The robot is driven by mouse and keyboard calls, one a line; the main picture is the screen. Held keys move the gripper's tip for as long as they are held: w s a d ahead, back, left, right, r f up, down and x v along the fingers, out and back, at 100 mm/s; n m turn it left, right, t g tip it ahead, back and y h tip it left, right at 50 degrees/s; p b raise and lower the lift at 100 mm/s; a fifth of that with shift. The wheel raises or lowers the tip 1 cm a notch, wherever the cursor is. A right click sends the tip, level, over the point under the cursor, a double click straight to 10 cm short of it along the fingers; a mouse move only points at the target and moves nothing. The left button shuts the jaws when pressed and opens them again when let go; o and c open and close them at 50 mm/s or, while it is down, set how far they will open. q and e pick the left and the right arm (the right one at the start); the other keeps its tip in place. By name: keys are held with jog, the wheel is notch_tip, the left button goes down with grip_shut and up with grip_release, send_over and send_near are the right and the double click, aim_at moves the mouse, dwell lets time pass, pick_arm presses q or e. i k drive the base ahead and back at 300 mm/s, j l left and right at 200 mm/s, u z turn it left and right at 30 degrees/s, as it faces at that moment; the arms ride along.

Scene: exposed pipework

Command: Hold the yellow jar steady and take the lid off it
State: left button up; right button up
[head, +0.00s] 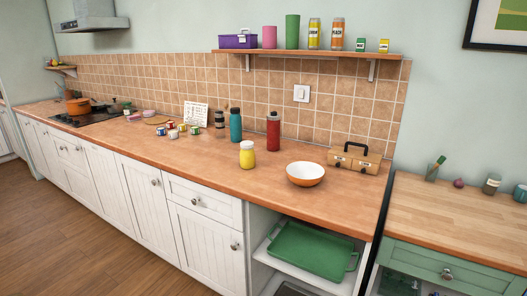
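The yellow jar (247,158) stands upright on the wooden counter (215,175), close to its front edge. Its pale, whitish lid (247,145) is on top of it. Neither of my grippers shows in the head view, and nothing is touching the jar.
An orange and white bowl (305,174) stands right of the jar. A teal bottle (235,125) and a red bottle (273,131) stand behind it. A brown box with a black handle (354,160) is farther right. Several small cans (172,134) stand left; the counter between is clear.

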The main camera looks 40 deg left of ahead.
aim_at(247, 156)
jog(key=i+j, duration=0.15)
jog(key=j, duration=0.2)
jog(key=i+j+z, duration=0.1)
jog(key=j, duration=0.3)
jog(key=i+j+z, duration=0.1)
jog(key=j, duration=0.25)
jog(key=i+j, duration=0.15)
jog(key=j, duration=0.25)
